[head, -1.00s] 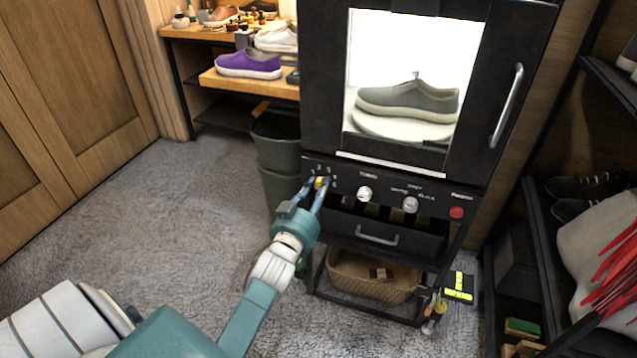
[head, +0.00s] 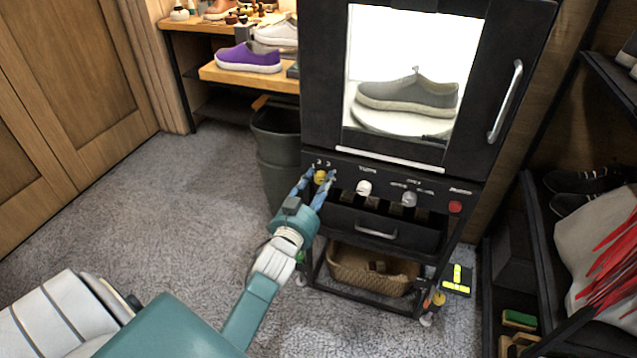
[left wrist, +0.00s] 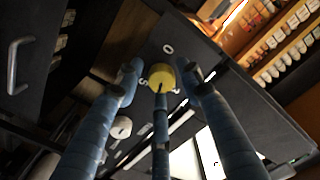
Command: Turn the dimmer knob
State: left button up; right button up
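A round yellow knob (head: 320,177) sits at the left end of the black cabinet's control panel, with number marks around it. In the left wrist view the yellow knob (left wrist: 161,78) carries a dark pointer line. In the left wrist view the fingertips (left wrist: 160,72) flank the knob with visible gaps. I cannot tell how deep they reach. The panel's label for this knob is not readable. My right gripper is not in view.
Two pale knobs (head: 363,187) (head: 409,199) and a red button (head: 455,207) sit farther right on the panel. A drawer handle (head: 376,230) is below. A lit chamber above holds a grey sneaker (head: 408,93). A dark bin (head: 277,150) stands close left of the cabinet.

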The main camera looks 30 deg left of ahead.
pick_arm(q)
jog(key=v, duration=1.2)
dwell(0.5)
